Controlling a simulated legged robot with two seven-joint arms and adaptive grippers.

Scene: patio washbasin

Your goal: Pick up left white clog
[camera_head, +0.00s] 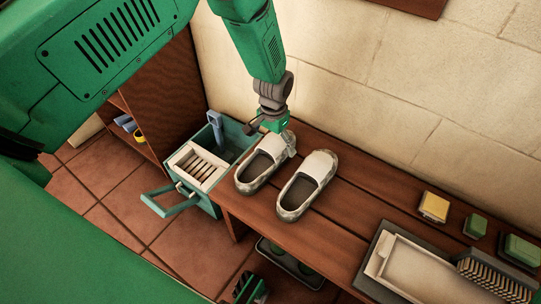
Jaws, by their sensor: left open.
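The left white clog (251,177) lies on the wooden bench, its grey-speckled sole down and its opening up. The matching right clog (297,192) lies beside it, a small gap apart. My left gripper (284,142) comes down from above at the far, closed end of the left clog. It is open, with its fingers close to that white end and partly covering it; whether they touch it I cannot tell. A green and black part at the bottom edge looks like my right gripper (250,290); its fingers are unclear.
A teal caddy (235,134) with a slatted white tray stands left of the clogs. A grey tray (418,270), a brush (492,278), a yellow block (433,207) and green blocks are on the right of the bench (355,214). A stone wall rises behind.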

